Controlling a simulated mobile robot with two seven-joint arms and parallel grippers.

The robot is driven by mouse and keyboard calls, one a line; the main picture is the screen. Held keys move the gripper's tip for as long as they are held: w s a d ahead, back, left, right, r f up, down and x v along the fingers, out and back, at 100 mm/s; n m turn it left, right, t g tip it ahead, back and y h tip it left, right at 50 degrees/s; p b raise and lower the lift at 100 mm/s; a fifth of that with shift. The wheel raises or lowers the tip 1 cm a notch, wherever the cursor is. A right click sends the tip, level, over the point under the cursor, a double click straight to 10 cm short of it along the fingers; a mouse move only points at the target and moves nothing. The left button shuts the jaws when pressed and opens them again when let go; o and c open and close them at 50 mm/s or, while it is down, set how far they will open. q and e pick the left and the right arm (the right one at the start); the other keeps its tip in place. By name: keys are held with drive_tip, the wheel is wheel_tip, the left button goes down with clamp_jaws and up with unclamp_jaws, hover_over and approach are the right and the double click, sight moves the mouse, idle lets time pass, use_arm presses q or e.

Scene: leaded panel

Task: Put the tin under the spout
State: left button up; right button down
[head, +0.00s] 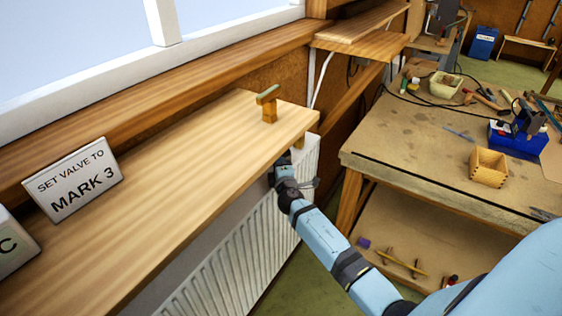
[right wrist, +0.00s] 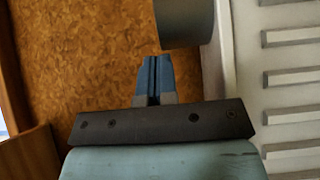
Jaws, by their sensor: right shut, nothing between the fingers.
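My right gripper (head: 283,162) is beside the end of the white radiator (head: 240,262), just below the right end of the wooden shelf (head: 165,205). In the right wrist view its blue fingers (right wrist: 153,68) are shut together with nothing between them. A smooth grey round-sided object (right wrist: 184,22) is just beyond and right of the fingertips, cut off by the top edge; I cannot tell whether it is a tin or a valve part. I cannot pick out a tin or spout in the head view. My left gripper is out of view.
A sign (head: 73,180) reads "SET VALVE TO MARK 3". The workbench (head: 410,150) at right holds a wooden box (head: 488,168), a blue device and tools. Brown board lies behind the fingers.

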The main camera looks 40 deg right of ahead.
drive_tip(key=shift+w+d, duration=0.15)
drive_tip(key=shift+d, duration=0.3)
drive_tip(key=d, duration=0.1)
drive_tip(key=w+d+b, duration=0.1)
drive_tip(key=d, duration=0.1)
drive_tip(key=w+d+b, duration=0.1)
drive_tip(key=d, duration=0.1)
drive_tip(key=shift+w+d+f, duration=0.1)
drive_tip(key=shift+d+f, duration=0.05)
drive_tip(key=shift+w+d, duration=0.15)
drive_tip(key=shift+d, duration=0.2)
drive_tip(key=shift+r, duration=0.2)
drive_tip(key=shift+a+f, duration=0.1)
drive_tip(key=shift+a, duration=0.05)
